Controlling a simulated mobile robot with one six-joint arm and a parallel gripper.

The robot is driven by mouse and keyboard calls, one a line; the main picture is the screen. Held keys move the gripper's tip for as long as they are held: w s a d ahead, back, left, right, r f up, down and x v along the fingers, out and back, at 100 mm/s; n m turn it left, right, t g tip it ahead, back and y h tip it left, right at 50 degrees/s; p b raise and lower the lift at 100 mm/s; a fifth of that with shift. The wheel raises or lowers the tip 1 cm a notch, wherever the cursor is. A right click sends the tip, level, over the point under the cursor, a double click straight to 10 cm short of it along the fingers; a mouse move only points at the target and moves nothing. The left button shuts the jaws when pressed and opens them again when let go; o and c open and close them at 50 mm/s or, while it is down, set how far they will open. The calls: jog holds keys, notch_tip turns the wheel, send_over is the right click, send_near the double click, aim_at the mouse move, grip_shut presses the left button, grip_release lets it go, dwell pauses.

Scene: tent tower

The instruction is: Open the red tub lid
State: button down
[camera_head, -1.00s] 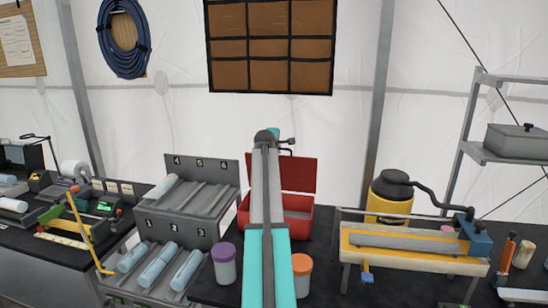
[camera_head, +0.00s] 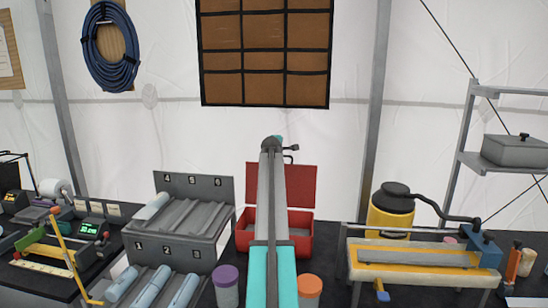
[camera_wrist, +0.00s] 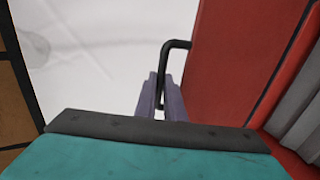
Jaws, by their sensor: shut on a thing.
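The red tub (camera_head: 242,240) stands on the dark bench in the middle of the head view, partly hidden behind my arm. Its red lid (camera_head: 302,186) is raised and stands roughly upright at the tub's back, so the tub's inside shows. In the wrist view the lid (camera_wrist: 225,60) fills the right side, with a black bar handle (camera_wrist: 168,62) on it. My gripper (camera_wrist: 160,100) is shut on this handle near its lower end. In the head view my arm hides the gripper's fingers.
A grey numbered rack (camera_head: 184,212) with pale tubes stands left of the tub. A purple-lidded jar (camera_head: 227,288) and an orange-lidded jar (camera_head: 309,290) stand in front. A yellow container (camera_head: 390,212) and a long yellow tray (camera_head: 420,262) are to the right.

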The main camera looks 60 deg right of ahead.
jog(key=shift+s+d+f, duration=0.2)
jog(key=shift+s+f, duration=0.05)
jog(key=shift+s, duration=0.3)
jog(key=c, duration=1.8)
grip_release()
jog(key=shift+c, duration=0.2)
jog(key=shift+w+a+r, duration=0.1)
jog(key=shift+w+a, duration=0.15)
jog(key=shift+w, duration=0.2)
jog(key=shift+s+a+r, duration=0.2)
jog(key=shift+s+a, duration=0.1)
jog(key=shift+a, duration=0.15)
jog(key=b+v, duration=0.3)
jog(key=v, duration=0.9)
jog(key=shift+a+r+b, duration=0.3)
jog(key=shift+b, duration=0.1)
jog(key=shift+w, duration=0.1)
